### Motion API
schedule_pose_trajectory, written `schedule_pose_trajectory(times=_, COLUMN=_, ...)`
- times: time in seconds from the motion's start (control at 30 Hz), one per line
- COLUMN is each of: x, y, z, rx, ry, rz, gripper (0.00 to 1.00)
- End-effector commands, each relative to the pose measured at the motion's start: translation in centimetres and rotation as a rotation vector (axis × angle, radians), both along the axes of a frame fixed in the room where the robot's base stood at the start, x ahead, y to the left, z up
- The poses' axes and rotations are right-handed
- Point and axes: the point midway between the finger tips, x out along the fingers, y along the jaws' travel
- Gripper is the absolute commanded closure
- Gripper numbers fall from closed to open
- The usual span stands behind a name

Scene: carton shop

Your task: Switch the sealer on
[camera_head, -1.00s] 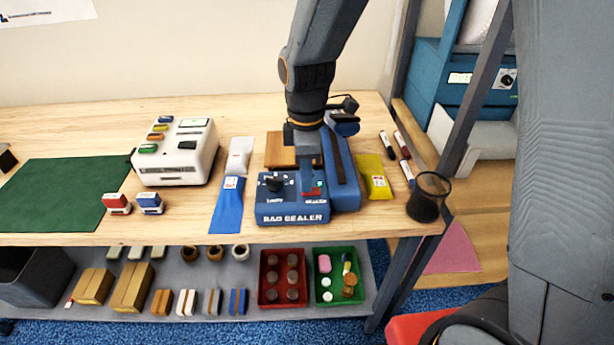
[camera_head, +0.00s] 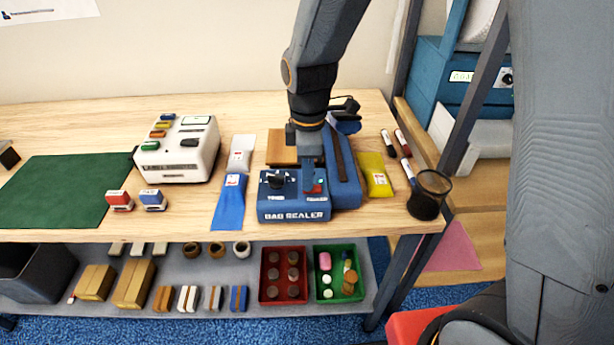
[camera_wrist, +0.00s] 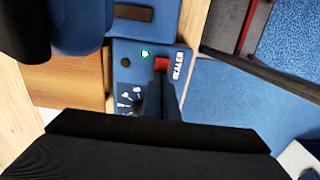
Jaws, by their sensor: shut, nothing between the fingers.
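The blue bag sealer (camera_head: 292,215) stands near the front edge of the bench, its front lettered BAG SEALER. Its control top carries a black knob (camera_head: 276,180) at the left. In the wrist view a red switch (camera_wrist: 161,64) sits beside a green lamp (camera_wrist: 145,53), which looks lit. My gripper (camera_head: 312,188) is shut and empty, pointing down over the right part of the control top. In the wrist view its fingertips (camera_wrist: 158,88) are right at the red switch and hide part of it. I cannot tell whether they touch it.
A blue bag (camera_head: 229,205) lies left of the sealer and a yellow bag (camera_head: 376,177) right of it. A black mesh cup (camera_head: 427,195) stands at the bench's right corner. A white machine (camera_head: 180,155) and a green mat (camera_head: 55,190) are further left.

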Motion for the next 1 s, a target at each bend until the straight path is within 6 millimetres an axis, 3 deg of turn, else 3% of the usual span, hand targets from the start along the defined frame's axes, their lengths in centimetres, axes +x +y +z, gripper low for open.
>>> schedule_pose_trajectory(times=0.2, x=-0.4, y=-1.4, z=-0.1, rx=-0.008, ry=0.010, rz=-0.002, gripper=1.00)
schedule_pose_trajectory(times=0.6, x=-0.3, y=-1.2, z=0.2, rx=-0.006, ry=0.007, rz=0.004, gripper=1.00)
schedule_pose_trajectory(times=1.0, x=-0.4, y=-1.4, z=4.5, rx=-0.007, ry=0.007, rz=0.001, gripper=1.00)
